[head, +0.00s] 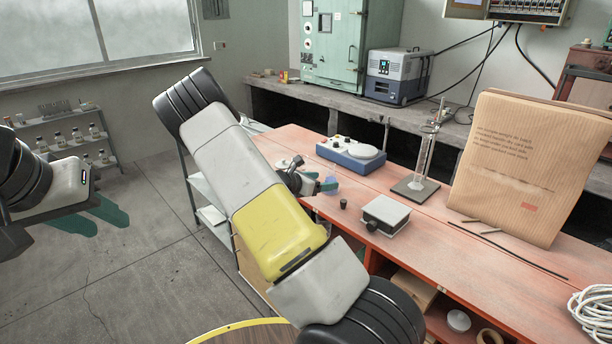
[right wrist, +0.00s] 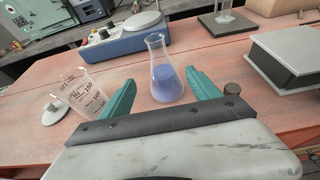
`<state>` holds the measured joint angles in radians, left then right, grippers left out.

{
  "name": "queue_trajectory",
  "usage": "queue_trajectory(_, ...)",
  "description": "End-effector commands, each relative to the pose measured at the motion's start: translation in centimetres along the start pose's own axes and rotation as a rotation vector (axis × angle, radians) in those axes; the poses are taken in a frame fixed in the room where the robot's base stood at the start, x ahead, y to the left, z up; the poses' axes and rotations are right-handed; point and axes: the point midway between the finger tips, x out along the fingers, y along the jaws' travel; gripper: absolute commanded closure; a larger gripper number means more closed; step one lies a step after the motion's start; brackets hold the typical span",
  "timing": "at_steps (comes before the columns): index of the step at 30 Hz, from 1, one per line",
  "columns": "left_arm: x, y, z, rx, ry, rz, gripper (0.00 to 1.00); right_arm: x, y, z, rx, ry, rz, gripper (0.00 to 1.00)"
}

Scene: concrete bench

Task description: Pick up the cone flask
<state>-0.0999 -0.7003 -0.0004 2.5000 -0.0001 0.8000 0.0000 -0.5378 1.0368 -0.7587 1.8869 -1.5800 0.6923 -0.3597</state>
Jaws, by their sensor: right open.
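The cone flask (right wrist: 168,84) is clear glass with blue liquid and stands upright on the red bench top. In the right wrist view it sits between and slightly beyond the teal fingertips of my right gripper (right wrist: 161,79), which is open. I cannot tell whether a finger touches it. In the head view my right gripper (head: 312,183) is at the bench's left part, and my forearm hides much of that area. My left gripper (head: 108,222) is at the far left over the floor, fingers apart and empty.
A blue-and-white scale (head: 350,154) is behind. A grey box (head: 386,215), a dark stopper (head: 343,204) and a stand with a glass cylinder (head: 422,160) are to the right.

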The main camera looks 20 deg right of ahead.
Motion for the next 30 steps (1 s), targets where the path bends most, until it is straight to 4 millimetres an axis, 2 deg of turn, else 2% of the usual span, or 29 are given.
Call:
queue_trajectory(3,0.0,0.0,0.0,0.000,0.000,0.000,0.64,1.6,-0.2,0.1,0.002,-0.001,-0.005,0.29)
queue_trajectory(8,0.0,0.0,0.0,0.001,0.000,0.000,0.64,2.9,-0.3,0.0,0.003,0.000,-0.006,0.29)
queue_trajectory(15,0.0,0.0,0.0,0.000,0.000,0.000,0.64,6.4,-0.5,0.0,0.005,0.000,-0.006,0.29)
queue_trajectory(18,0.0,0.0,0.0,0.001,0.000,0.000,0.64,7.1,-0.5,0.0,0.004,0.000,-0.004,0.29)
queue_trajectory(23,0.0,0.0,0.0,0.000,0.000,0.000,0.64,7.1,-0.5,0.0,0.004,0.001,-0.004,0.29)
queue_trajectory(26,0.0,0.0,0.0,0.000,0.000,0.000,0.64,7.0,-0.5,0.0,0.004,0.001,-0.004,0.44)
queue_trajectory(30,0.0,0.0,0.0,0.000,0.000,0.000,0.64,7.0,-0.5,0.0,0.005,0.001,-0.004,0.72)
